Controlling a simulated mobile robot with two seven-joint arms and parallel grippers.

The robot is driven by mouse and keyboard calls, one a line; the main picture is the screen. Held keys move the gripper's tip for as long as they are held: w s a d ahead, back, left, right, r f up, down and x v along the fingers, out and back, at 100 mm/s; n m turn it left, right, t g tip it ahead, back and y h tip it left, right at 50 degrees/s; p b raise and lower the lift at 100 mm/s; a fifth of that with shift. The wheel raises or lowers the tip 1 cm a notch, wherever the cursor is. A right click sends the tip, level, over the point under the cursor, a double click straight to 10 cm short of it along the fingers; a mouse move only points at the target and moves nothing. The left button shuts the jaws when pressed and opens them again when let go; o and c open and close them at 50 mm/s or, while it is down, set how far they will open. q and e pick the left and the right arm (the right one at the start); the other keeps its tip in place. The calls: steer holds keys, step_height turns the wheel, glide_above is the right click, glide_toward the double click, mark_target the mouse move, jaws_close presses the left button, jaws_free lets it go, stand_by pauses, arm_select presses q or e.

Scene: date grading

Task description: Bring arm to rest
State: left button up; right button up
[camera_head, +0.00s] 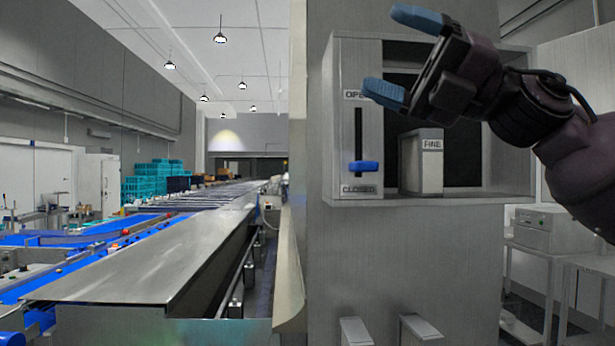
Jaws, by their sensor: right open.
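My right gripper (403,58) comes in from the upper right, with two blue fingertips spread apart. It is open and empty, in front of the upper part of a grey wall cabinet (345,62). The cabinet has a vertical slot with a blue slider handle (363,167) low in it, just above the label CLOSED. The upper label OPEN is partly hidden by the lower blue fingertip. A grey box marked FINE (421,175) stands upright in the cabinet's opening, below the gripper and apart from it. My left gripper is not in view.
A metal conveyor cover (150,265) and a long conveyor line run into the distance on the left. Teal crates (150,182) are stacked far back. A white table (555,257) with a grey device (545,229) stands at the lower right. Two grey brackets (420,327) stick out below the cabinet.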

steer(key=w+d+f+m+t+h, duration=0.1)
steer(key=w+d+f+m+t, duration=0.2)
steer(key=w+f+m+t, duration=0.6)
steer(key=w+d+f+m+t+h, duration=0.25)
steer(key=w+f+m+t, duration=0.4)
steer(key=f+m, duration=0.35)
steer(key=d+f+m+t+h, duration=0.25)
steer(key=f+m+h, duration=0.4)
steer(key=f, duration=0.75)
steer(key=d+f+m+t+h, duration=0.1)
steer(key=d+f+m+h, duration=0.35)
steer(key=f+m, duration=0.65)
steer(key=s+d+f+m+g+h+b, duration=0.15)
steer(key=s+f, duration=0.25)
steer(key=f, duration=0.7)
steer(key=s+d+f+m+g+h, duration=0.1)
steer(key=s+f+m+g+h, duration=0.2)
steer(key=f, duration=0.9)
steer(key=s+d+f+m+g+h, duration=0.1)
steer(key=s+f+g, duration=0.1)
steer(key=s+f, duration=0.7)
steer(key=s+d+f+m+g+h, duration=0.1)
steer(key=s+d+f+h, duration=0.1)
steer(key=s+f, duration=0.7)
steer(key=s, duration=0.4)
steer(key=shift+s+m+g, duration=0.15)
steer(key=shift+m+g, duration=0.2)
steer(key=shift+m, duration=0.05)
steer(key=shift+c, duration=0.5)
